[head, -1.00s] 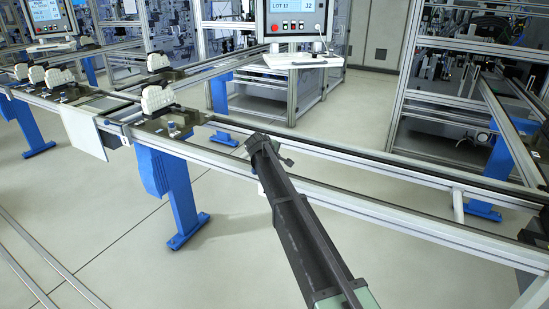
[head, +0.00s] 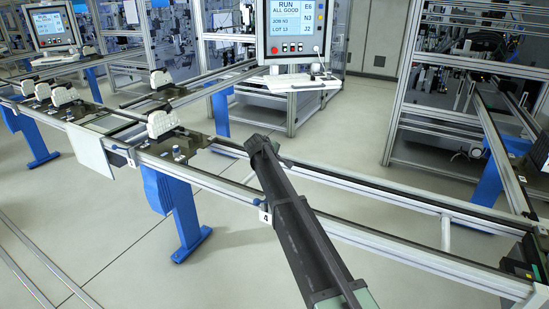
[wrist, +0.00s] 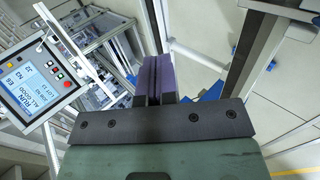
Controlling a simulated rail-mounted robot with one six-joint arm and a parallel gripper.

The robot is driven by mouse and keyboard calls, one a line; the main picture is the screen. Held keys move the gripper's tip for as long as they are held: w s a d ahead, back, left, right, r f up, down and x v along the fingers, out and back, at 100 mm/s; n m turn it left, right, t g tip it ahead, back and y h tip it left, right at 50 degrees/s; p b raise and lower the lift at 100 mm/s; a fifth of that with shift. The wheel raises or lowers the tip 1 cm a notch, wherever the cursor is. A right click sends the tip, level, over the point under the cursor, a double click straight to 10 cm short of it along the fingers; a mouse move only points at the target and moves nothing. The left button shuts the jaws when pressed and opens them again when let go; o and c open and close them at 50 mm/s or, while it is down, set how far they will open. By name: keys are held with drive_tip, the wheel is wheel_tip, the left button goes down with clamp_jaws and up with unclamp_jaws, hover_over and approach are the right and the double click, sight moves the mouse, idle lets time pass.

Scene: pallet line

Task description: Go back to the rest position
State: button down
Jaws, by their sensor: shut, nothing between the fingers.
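My gripper (wrist: 157,78) shows in the wrist view with its two purple-grey fingers side by side, shut and empty. Nothing lies between or against the fingers. In the head view my dark arm reaches up from the bottom edge and ends over the line's rails, at the middle of the picture. The fingers cannot be made out there. The arm's end looks clear of the white parts on the line, which stand to its left.
A conveyor line (head: 395,232) runs across the head view. It carries pallets with white parts (head: 163,123) at the left. A control screen (head: 294,32) stands behind it and also shows in the wrist view (wrist: 40,80). Machine frames stand behind. The floor in front is open.

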drive_tip(key=s+d+f+m+g+y, duration=0.1)
drive_tip(key=s+d, duration=0.5)
drive_tip(key=s, duration=1)
drive_tip(key=s+d+f+m+g+y+b, duration=0.1)
drive_tip(key=s+d+m, duration=0.6)
drive_tip(key=s, duration=0.9)
drive_tip(key=s+d+f+m+g+y, duration=0.2)
drive_tip(key=s+d+f+m+g, duration=0.2)
drive_tip(key=s, duration=1.3)
drive_tip(key=d+f+g, duration=0.1)
drive_tip(key=d+g, duration=0.1)
drive_tip(key=d, duration=0.1)
drive_tip(key=shift+m+g, duration=0.3)
drive_tip(key=shift+f, duration=0.1)
